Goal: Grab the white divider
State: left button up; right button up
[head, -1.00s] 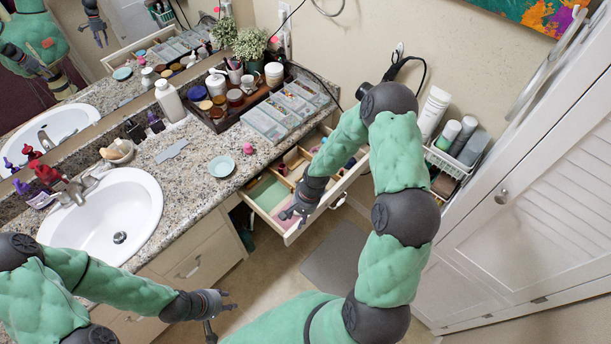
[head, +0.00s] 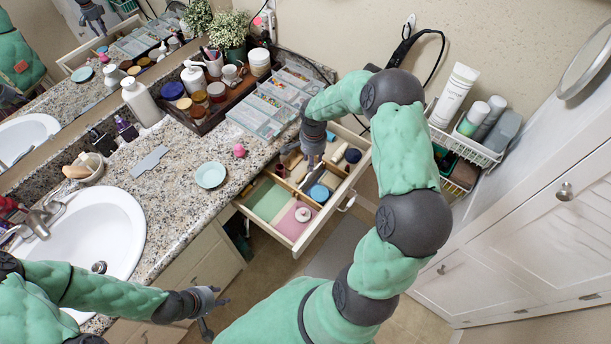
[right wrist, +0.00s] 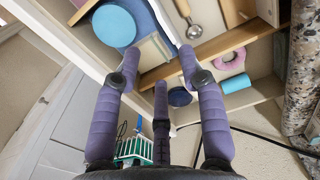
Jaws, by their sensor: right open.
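The open drawer (head: 296,251) holds wooden partitions and small items. A thin pale strip, which looks like the white divider (right wrist: 165,24), stands just beyond my right fingertips in the right wrist view, beside a cream block (right wrist: 150,52). I cannot tell it surely from the other pale pieces. My right gripper (head: 315,163) is over the drawer's back part, pointing down. Its fingers (right wrist: 158,62) are spread with nothing clearly held; the arm and hand hide part of the drawer. My left gripper (head: 222,302) is open and empty, low in front of the counter.
A round blue lid (head: 319,193), a pink mat (head: 291,226) and a green mat (head: 268,202) lie in the drawer. Clear organizer boxes (head: 262,118) and a teal dish (head: 210,175) stand on the counter. A white wire basket (head: 480,154) hangs on the right.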

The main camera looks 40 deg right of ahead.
jog(key=b, duration=0.2)
send_over(311, 174)
notch_tip(311, 174, down, 6)
notch_tip(311, 174, down, 5)
jog(key=shift+r+b, duration=0.15)
jog(key=shift+b, duration=0.65)
grip_shut()
